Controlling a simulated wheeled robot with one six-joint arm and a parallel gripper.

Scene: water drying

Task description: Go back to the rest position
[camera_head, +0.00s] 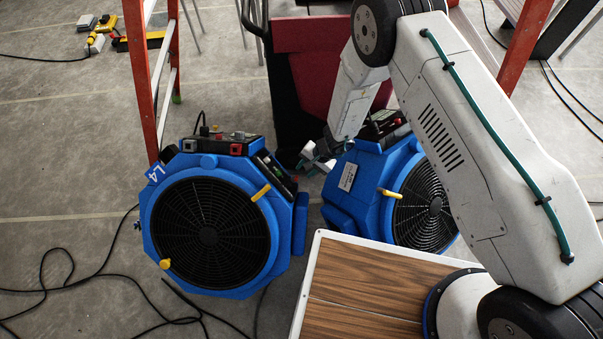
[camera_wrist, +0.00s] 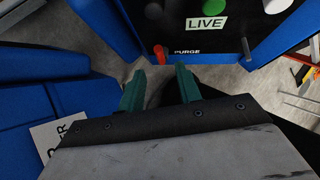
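My gripper (camera_head: 318,160) hangs between two blue drying fans in the head view. Its two green fingertips (camera_wrist: 160,80) show apart in the wrist view, with nothing visible between them. The left fan (camera_head: 210,225) is marked L4 and has a round black grille, yellow knobs and a control panel on top. The right fan (camera_head: 355,190) is partly hidden behind my arm. In the wrist view, a dark control panel (camera_wrist: 215,45) lies ahead of the fingertips, with a LIVE label, a green button (camera_wrist: 212,5), a red knob (camera_wrist: 159,52) and a PURGE label.
Red ladder legs (camera_head: 140,75) stand at the left, and another (camera_head: 525,45) at the upper right. A dark red and black object (camera_head: 305,75) stands behind the fans. Black cables (camera_head: 75,285) lie on the floor at the left. A wood-topped surface (camera_head: 365,290) lies below my arm.

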